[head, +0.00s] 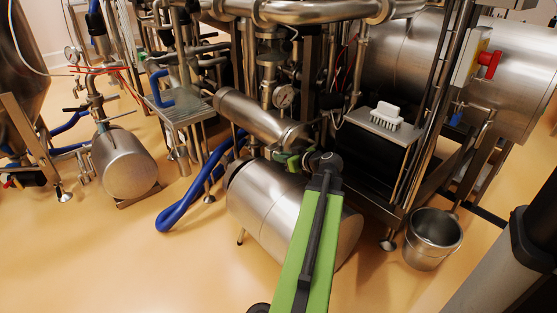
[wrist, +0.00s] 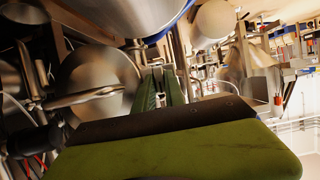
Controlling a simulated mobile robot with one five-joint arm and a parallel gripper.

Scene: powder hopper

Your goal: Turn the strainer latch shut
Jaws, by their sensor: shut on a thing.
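The strainer looks to be the slanted steel cylinder (head: 255,115) in the middle of the head view. My gripper (head: 288,158), with green fingers, is at its lower right end, just above a large lying steel drum. In the wrist view my gripper (wrist: 162,82) shows its two green fingers close together, with a narrow grey strip between them. The fingers are shut on a small part there, which I take to be the strainer latch. The latch itself is mostly hidden by the fingers and my wrist, and its angle cannot be told.
The lying drum (head: 265,200) is close under my arm. A blue hose (head: 190,200) curves on the floor to the left. A shelf with a white brush (head: 386,114) and a steel bucket (head: 433,240) stand to the right. Pipes crowd behind the gripper; the front left floor is clear.

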